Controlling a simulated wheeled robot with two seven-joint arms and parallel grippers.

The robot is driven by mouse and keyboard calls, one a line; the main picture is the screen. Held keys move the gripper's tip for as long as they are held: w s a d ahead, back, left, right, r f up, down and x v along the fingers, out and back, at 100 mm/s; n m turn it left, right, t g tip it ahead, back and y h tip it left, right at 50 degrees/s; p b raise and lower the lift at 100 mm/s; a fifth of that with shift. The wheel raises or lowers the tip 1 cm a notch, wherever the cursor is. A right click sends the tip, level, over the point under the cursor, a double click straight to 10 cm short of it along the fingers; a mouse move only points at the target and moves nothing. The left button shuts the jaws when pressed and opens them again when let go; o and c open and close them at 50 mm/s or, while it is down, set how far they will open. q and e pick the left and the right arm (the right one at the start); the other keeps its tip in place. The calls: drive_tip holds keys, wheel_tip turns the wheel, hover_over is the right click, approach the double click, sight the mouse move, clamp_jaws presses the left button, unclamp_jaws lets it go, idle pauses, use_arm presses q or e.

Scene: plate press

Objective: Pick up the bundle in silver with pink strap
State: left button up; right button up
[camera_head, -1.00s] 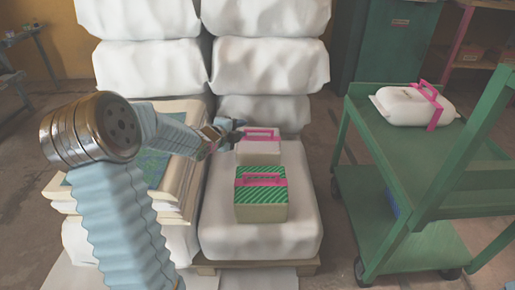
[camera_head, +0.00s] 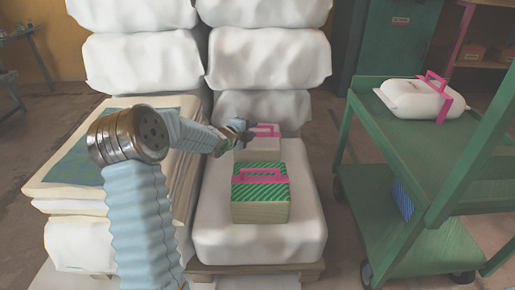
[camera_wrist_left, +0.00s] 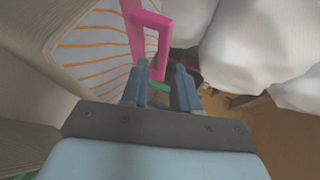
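A pale bundle (camera_head: 264,147) with a pink strap handle sits on the white wrapped stack, behind a green-striped bundle (camera_head: 260,203) that also has a pink strap. In the left wrist view the bundle by the gripper has orange lines on white (camera_wrist_left: 100,50) and a pink handle (camera_wrist_left: 136,35). A white, rounded bundle (camera_head: 408,98) with a pink strap lies on the cart. I cannot tell for sure which is silver. My left gripper (camera_head: 246,132) is at the left end of the pale bundle's handle. Its fingers (camera_wrist_left: 161,80) are apart, with the handle's lower end close to their tips.
Tall white wrapped bales (camera_head: 268,55) stand close behind. A stack of cream sheets (camera_head: 45,185) is under my left arm. A green cart (camera_head: 372,105) stands at the right, with floor between it and the stack.

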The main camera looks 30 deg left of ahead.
sight(257, 127)
use_arm(q)
drive_tip(key=x, duration=0.5)
drive_tip(key=shift+w+r, duration=0.1)
drive_tip(key=shift+w, duration=0.15)
drive_tip(key=shift+c, duration=0.3)
clamp_jaws()
drive_tip(key=shift+a, duration=0.15)
idle(0.6)
